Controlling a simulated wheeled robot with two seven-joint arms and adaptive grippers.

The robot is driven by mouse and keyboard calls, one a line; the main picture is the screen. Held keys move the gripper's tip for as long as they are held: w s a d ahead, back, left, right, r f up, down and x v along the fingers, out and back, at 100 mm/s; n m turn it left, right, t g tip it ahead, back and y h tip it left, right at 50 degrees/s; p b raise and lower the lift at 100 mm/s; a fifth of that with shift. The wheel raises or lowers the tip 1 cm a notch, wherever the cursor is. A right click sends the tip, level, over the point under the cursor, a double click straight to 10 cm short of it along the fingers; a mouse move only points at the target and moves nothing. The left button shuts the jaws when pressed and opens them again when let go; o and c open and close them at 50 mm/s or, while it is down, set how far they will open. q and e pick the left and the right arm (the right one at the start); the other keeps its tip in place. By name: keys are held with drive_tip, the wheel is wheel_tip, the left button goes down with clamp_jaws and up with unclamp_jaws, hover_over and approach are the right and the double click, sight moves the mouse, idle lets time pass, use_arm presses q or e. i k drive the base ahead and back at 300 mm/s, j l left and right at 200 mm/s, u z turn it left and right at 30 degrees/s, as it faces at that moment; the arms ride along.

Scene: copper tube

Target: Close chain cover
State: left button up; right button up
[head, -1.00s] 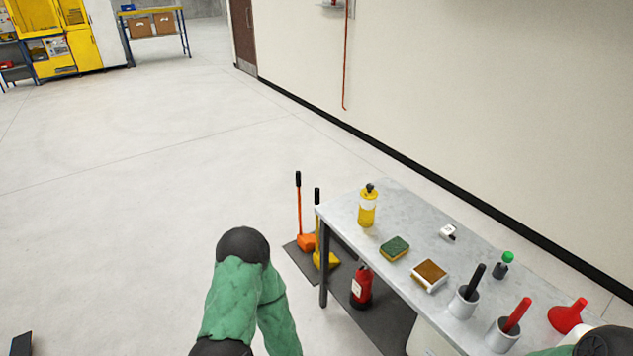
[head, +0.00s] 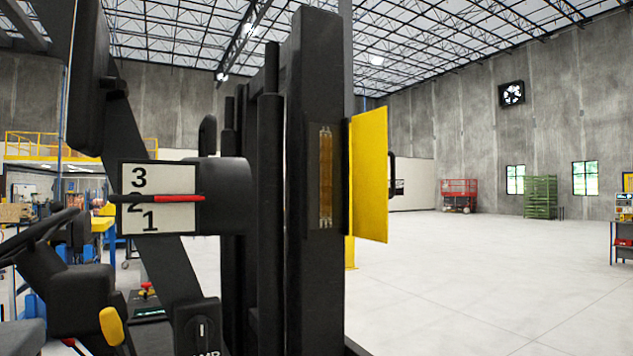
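The chain cover (head: 368,177) is a yellow flat panel in the middle of the head view. It stands open, swung out to the right from the black mast (head: 318,80). A dark handle (head: 392,175) shows at its far right edge. The recess beside it exposes a brass-coloured chain (head: 326,178) in an upright slot. Neither of my grippers is in view.
Left of the mast is a dial plate (head: 157,199) numbered 1 to 3 with a red pointer. A steering wheel (head: 40,235) and seat are at the far left. Open floor (head: 480,285) lies to the right. A red lift (head: 459,195) and green rack (head: 540,197) stand far back.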

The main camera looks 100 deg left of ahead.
sight(370, 153)
drive_tip(key=i+j+u, duration=0.1)
drive_tip(key=u, duration=2.1)
drive_tip(key=i+l+u, duration=0.1)
drive_tip(key=u, duration=0.3)
drive_tip(key=i+l+u, duration=0.1)
drive_tip(key=l+u, duration=0.15)
drive_tip(key=u, duration=0.15)
drive_tip(key=l+u, duration=0.25)
drive_tip(key=u, duration=0.15)
drive_tip(key=i+l+u, duration=0.1)
drive_tip(key=l+u, duration=0.15)
drive_tip(key=u, duration=0.15)
drive_tip(key=l+u, duration=0.2)
drive_tip(key=u, duration=0.2)
drive_tip(key=l+u, duration=0.15)
drive_tip(key=l, duration=0.3)
drive_tip(key=k+l+u, duration=0.1)
drive_tip(key=l, duration=0.3)
drive_tip(key=k+l+u, duration=0.15)
drive_tip(key=l, duration=0.3)
drive_tip(key=k+l+u, duration=0.1)
drive_tip(key=l, duration=0.3)
drive_tip(key=i+l, duration=0.2)
drive_tip(key=i, duration=0.3)
